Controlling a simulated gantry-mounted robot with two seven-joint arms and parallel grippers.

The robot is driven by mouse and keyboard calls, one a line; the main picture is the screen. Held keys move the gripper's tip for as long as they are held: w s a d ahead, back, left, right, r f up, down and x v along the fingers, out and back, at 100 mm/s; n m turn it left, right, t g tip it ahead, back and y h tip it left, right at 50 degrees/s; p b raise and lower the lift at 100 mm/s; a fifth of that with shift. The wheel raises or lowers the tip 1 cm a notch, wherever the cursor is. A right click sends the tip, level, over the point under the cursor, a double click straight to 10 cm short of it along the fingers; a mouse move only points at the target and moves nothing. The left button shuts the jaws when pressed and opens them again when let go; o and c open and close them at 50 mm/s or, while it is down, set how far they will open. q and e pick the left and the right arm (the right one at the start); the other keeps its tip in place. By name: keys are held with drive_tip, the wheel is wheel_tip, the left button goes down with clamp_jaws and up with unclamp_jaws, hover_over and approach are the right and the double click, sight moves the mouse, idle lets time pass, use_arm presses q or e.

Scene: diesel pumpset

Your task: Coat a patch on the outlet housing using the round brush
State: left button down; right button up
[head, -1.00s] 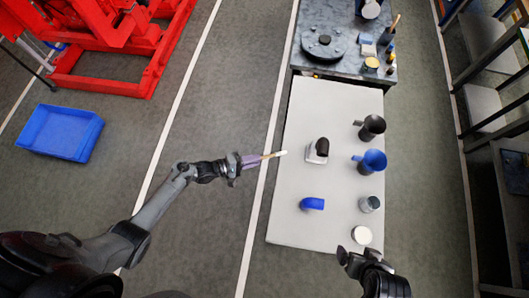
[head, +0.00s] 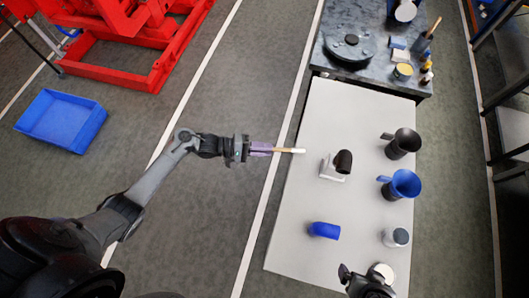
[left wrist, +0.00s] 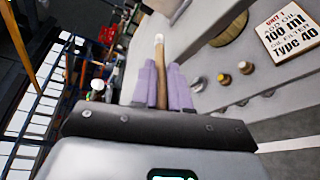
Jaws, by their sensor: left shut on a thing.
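My left gripper (head: 262,149) has purple finger pads and is shut on the round brush (head: 290,150), a pale wooden stick with a white tip. The brush points right, and its tip shows near the left edge of the white table. In the left wrist view the brush (left wrist: 159,52) stands out between the purple pads (left wrist: 162,88). On the table are a dark rounded part on a white stand (head: 342,163) and a blue elbow-like part (head: 324,230). I cannot tell which thing is the outlet housing. My right gripper (head: 366,274) is at the bottom edge, partly cut off.
The white table (head: 300,255) also holds a black jug (head: 403,143), a blue jug (head: 400,185), a grey jar (head: 396,237) and a white round lid (head: 383,271). A dark bench (head: 330,68) with a round plate adjoins behind. A blue crate (head: 62,121) lies on the floor.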

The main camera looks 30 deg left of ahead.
use_arm(q)
drive_tip(key=shift+w+d+f, duration=0.15)
drive_tip(key=shift+d+f, duration=0.1)
drive_tip(key=d, duration=0.1)
drive_tip(key=w+d+b, duration=0.1)
drive_tip(key=d, duration=0.3)
drive_tip(key=shift+w+d, duration=0.1)
drive_tip(key=shift+w, duration=0.15)
idle(0.6)
